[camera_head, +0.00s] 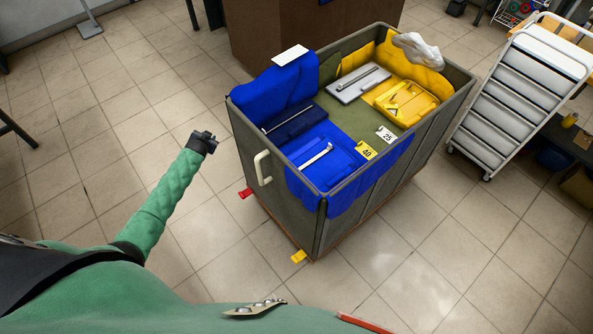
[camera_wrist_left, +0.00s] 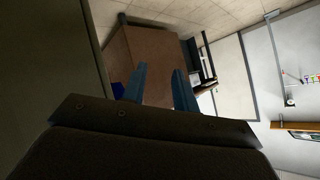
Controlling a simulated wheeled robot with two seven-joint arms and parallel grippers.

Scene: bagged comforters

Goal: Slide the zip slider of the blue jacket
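Blue fabric (camera_head: 275,85) lines the left and near parts of a grey cart and hangs over its near rim. On it lies a bright blue folded piece (camera_head: 325,165) with a pale zip strip (camera_head: 316,156), and a dark blue piece (camera_head: 294,121) with a thin light strip. I cannot tell which is the jacket, and the slider is too small to make out. My left gripper (camera_head: 204,141) is outside the cart, to its left, apart from the fabric. The left wrist view shows its two fingers (camera_wrist_left: 160,86) apart with nothing between. My right gripper is out of view.
The grey cart (camera_head: 345,220) has a pale handle (camera_head: 262,168) on its near left side. Inside are yellow cases (camera_head: 406,103), a grey case (camera_head: 359,84) and number tags 40 (camera_head: 365,151) and 25 (camera_head: 386,134). A white rack (camera_head: 515,95) stands right. Floor at left is clear.

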